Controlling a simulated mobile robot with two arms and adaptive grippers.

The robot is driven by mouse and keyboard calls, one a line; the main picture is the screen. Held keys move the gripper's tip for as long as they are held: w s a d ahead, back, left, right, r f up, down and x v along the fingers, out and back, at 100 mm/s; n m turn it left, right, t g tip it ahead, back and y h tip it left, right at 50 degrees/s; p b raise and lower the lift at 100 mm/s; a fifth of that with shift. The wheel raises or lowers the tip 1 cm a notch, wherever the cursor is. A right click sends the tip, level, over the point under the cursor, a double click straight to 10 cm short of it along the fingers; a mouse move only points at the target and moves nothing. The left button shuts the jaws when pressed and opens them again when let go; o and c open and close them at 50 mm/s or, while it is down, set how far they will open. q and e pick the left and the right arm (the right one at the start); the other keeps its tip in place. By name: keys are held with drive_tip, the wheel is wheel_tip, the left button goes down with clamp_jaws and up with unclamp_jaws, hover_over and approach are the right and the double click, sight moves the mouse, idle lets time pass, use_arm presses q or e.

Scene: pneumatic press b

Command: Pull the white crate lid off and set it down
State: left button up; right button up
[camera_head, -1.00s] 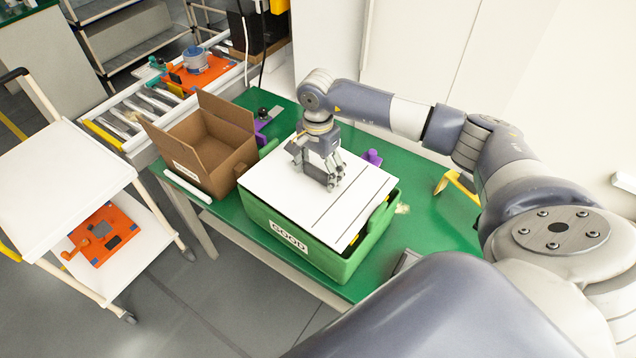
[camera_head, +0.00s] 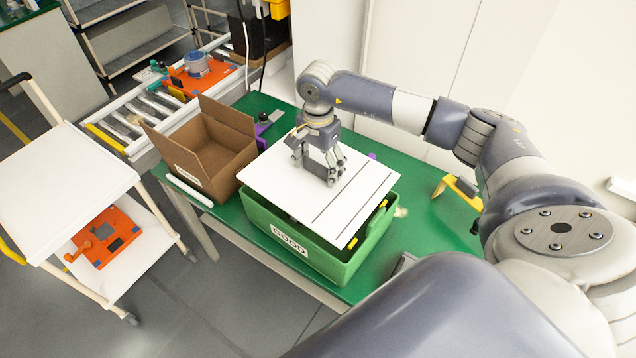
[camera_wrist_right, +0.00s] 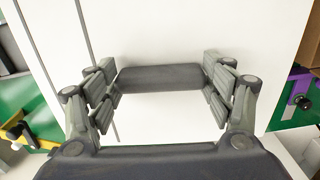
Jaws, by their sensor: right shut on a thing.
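The white crate lid (camera_head: 275,187) is a flat panel with dark lines. It sits raised and slightly shifted above the green crate (camera_head: 335,262), which has a "GOOD" label on its front. A gap shows between lid and crate rim along the front and right. My right gripper (camera_head: 331,176) is over the lid and shut on it. In the right wrist view its fingers (camera_wrist_right: 160,85) flank a dark bar against the white lid (camera_wrist_right: 190,28); the exact contact is hard to see. The lid hides most of the crate's inside. My left gripper is not in view.
An open cardboard box (camera_head: 203,150) stands close left of the crate on the green table (camera_head: 425,215). A yellow bracket (camera_head: 455,187) is to the right. A white cart (camera_head: 65,180) stands at left. The table right of the crate has free room.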

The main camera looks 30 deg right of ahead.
drive_tip(key=shift+r+p, duration=0.5)
drive_tip(key=shift+r, duration=0.7)
